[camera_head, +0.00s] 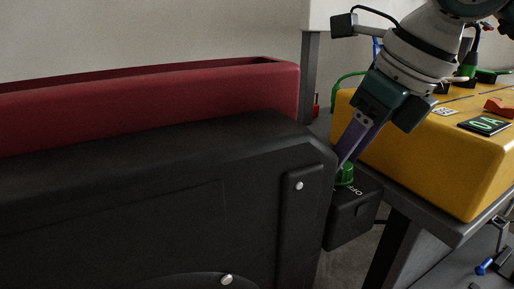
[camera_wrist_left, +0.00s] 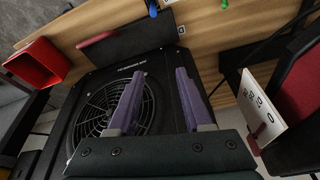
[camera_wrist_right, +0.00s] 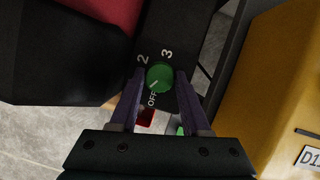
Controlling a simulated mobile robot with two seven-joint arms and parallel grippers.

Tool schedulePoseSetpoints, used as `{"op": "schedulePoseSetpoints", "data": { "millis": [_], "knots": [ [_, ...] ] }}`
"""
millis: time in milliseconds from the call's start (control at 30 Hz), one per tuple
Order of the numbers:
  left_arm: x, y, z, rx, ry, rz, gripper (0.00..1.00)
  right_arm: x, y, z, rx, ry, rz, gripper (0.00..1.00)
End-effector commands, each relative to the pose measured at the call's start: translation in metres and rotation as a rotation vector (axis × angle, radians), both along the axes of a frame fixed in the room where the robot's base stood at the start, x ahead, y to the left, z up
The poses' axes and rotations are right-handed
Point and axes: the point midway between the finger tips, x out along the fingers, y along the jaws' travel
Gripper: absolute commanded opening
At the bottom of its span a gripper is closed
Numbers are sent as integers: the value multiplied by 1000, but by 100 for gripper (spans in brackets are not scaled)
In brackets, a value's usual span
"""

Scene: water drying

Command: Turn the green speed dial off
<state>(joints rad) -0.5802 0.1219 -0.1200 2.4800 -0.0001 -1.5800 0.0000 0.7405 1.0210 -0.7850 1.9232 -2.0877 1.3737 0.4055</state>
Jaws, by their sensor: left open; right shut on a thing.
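The green speed dial (camera_wrist_right: 159,76) sits on a black control box with the labels OFF, 2 and 3 around it. In the head view the dial (camera_head: 345,174) shows just beside the large black housing. My right gripper (camera_wrist_right: 161,80) has its purple fingers on both sides of the dial and is shut on it. In the head view the right gripper (camera_head: 344,160) reaches down to the dial from the upper right. A small pale mark on the dial seems to face OFF. My left gripper (camera_wrist_left: 158,76) is open and empty, in front of a black fan unit (camera_wrist_left: 110,110).
The black housing (camera_head: 150,200) with a dark red part (camera_head: 200,95) fills the left of the head view. A yellow box (camera_head: 400,160) stands on a table close to the right gripper. A red bin (camera_wrist_left: 40,62) shows in the left wrist view.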

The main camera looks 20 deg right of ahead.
Motion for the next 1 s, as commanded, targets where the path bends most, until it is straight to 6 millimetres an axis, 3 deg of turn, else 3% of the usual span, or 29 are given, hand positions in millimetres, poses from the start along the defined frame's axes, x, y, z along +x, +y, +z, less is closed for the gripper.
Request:
{"op": "schedulePoseSetpoints", "data": {
  "millis": [500,1000],
  "knots": [
    [0,1,-15,3,0,-2,50,2,-2,1,2,-3,413,0],
    [0,-2,-16,-7,-1,5,50,2,-2,1,2,-3,573,0]
  ]
}}
